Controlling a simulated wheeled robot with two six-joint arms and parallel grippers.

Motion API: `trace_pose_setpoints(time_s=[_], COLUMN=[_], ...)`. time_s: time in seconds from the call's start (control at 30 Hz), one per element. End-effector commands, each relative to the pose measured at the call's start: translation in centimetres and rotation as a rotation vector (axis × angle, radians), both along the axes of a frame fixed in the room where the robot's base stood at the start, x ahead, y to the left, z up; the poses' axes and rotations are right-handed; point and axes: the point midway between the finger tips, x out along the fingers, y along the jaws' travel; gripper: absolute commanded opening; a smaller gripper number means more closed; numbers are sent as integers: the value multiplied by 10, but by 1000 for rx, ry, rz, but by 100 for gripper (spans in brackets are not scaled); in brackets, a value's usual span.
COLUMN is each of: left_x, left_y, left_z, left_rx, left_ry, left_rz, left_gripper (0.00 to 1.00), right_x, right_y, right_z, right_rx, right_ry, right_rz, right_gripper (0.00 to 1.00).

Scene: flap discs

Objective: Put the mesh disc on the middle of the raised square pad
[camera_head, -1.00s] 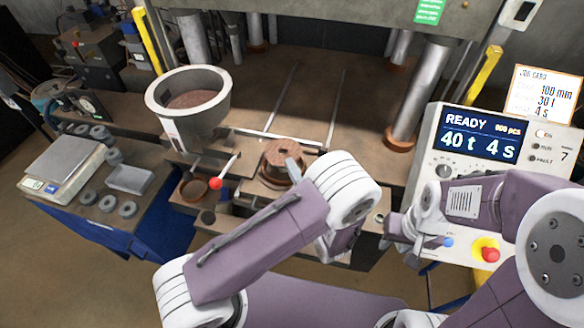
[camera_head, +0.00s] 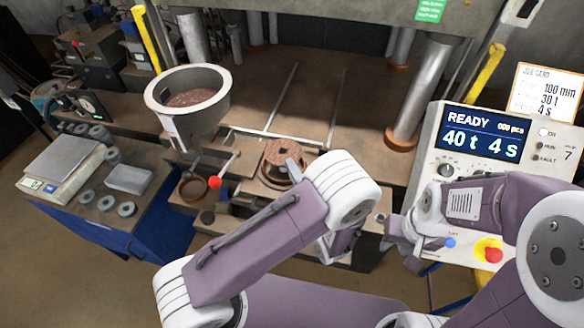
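A round brown disc (camera_head: 281,151), which looks like the mesh disc, is at the middle of the press bed over a round brown-rimmed seat. A dark gap shows below its front edge. A grey fingertip of my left gripper (camera_head: 292,169) overlaps the disc's front right edge. The rest of that gripper is hidden behind my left forearm, so its grip is unclear. I cannot pick out the raised square pad for certain; the seat area is partly covered by the disc and my arm. My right gripper (camera_head: 396,228) is left of the control panel, away from the disc, its fingers unclear.
A large pot of brown grain (camera_head: 191,98) stands left of the disc, with a red-knobbed lever (camera_head: 215,183) below it. Press columns (camera_head: 421,90) rise behind. A scale (camera_head: 62,165) and several grey rings are at left. The control panel (camera_head: 487,140) reads READY.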

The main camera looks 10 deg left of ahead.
Motion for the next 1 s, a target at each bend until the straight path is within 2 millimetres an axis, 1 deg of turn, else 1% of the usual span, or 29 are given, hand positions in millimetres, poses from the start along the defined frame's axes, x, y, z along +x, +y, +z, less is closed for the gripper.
trace_pose_setpoints(time_s=[0.03, 0.43, 1.0], left_x=[0, 0, 0], left_y=[0, 0, 0], left_z=[-3, -13, -12], left_rx=[0, 0, 0], left_ry=[0, 0, 0], left_rz=[0, 0, 0], left_gripper=[0, 0, 0], right_x=[0, 0, 0], right_y=[0, 0, 0], right_z=[-3, -15, -14], right_rx=[0, 0, 0], right_ry=[0, 0, 0], right_rz=[0, 0, 0], right_gripper=[36, 36, 36])
